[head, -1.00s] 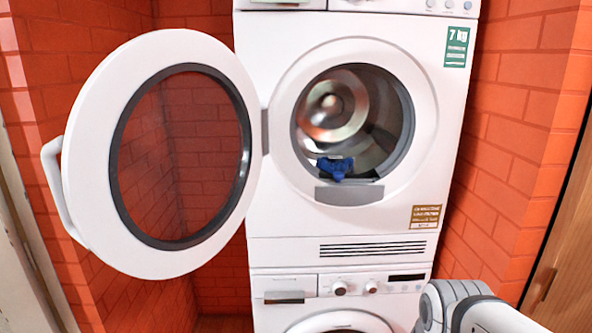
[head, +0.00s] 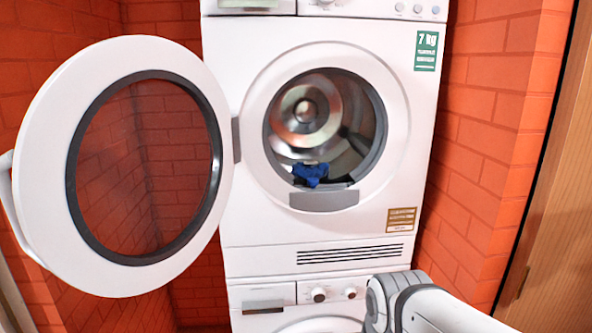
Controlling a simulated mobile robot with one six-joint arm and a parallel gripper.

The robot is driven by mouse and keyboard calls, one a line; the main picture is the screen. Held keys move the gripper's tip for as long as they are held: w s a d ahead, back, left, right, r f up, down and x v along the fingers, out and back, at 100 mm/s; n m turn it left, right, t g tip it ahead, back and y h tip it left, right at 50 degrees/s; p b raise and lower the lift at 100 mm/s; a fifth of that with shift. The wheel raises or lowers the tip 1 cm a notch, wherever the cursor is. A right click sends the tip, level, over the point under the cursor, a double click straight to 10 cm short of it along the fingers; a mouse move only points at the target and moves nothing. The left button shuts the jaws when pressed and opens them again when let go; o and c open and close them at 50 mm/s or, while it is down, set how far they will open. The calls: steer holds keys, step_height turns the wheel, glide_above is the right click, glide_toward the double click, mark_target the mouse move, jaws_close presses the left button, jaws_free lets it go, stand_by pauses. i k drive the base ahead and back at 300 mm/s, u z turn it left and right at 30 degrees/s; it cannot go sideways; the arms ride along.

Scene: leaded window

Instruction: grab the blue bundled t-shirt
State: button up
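The blue bundled t-shirt (head: 310,174) lies at the front lip of the drum opening in the upper machine (head: 232,205), a little left of the opening's middle. The machine's round door (head: 48,215) stands wide open to the left. My arm shows at the bottom right, below and to the right of the opening. My gripper is not in the picture, so its state is hidden.
A second white machine (head: 262,308) stands under the first. Orange brick walls (head: 478,150) close in on both sides. A wooden door or panel (head: 545,220) is at the right edge. The space in front of the drum opening is clear.

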mark_target(305, 170)
steer(key=i, duration=0.9)
